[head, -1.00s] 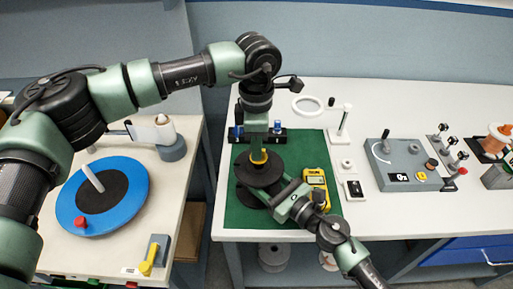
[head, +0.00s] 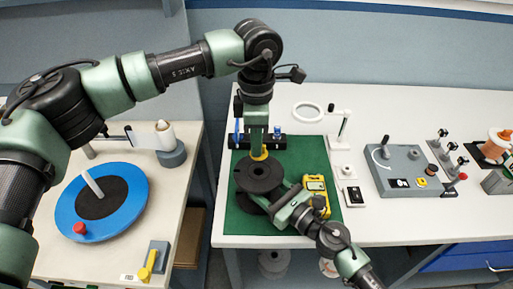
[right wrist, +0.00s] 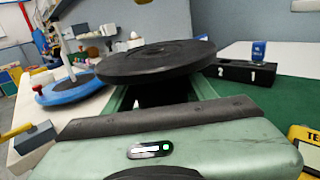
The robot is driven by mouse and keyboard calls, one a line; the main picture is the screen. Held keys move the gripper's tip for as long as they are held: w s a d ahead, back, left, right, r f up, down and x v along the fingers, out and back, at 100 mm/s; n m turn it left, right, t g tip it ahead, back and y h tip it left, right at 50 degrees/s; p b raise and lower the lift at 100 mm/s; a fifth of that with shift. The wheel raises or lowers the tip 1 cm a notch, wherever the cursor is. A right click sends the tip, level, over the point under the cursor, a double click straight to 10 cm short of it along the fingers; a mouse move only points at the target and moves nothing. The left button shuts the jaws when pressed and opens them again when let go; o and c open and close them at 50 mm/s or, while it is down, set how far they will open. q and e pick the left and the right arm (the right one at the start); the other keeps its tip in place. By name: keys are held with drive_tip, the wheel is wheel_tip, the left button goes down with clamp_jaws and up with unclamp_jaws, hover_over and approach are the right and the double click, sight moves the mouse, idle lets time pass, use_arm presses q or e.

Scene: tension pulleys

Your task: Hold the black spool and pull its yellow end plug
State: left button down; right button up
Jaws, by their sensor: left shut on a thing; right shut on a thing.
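The black spool (head: 247,180) stands upright over the green mat (head: 240,217), with its upper flange in clear view and a small centre hole showing. My right gripper (head: 272,207) is shut on the spool below the upper flange, coming in from the lower right. In the right wrist view the flange (right wrist: 155,62) lies across the jaws, which are hidden under it. The yellow end plug (head: 259,155) shows at the tip of my left gripper (head: 258,149), which points down and is shut on it. The plug appears clear of the spool, above its far edge.
A black numbered rack (head: 293,142) stands behind the spool. A yellow meter (head: 316,186) lies just right of it. A ring magnifier (head: 309,112) and a grey control box (head: 407,172) are further right. A blue turntable (head: 135,185) sits on the left table, across a gap.

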use_arm(q)
drive_tip(key=shift+r, duration=0.45)
use_arm(e)
drive_tip(key=shift+f, duration=0.1)
drive_tip(key=o, duration=1.7)
drive_tip(key=shift+c, duration=0.2)
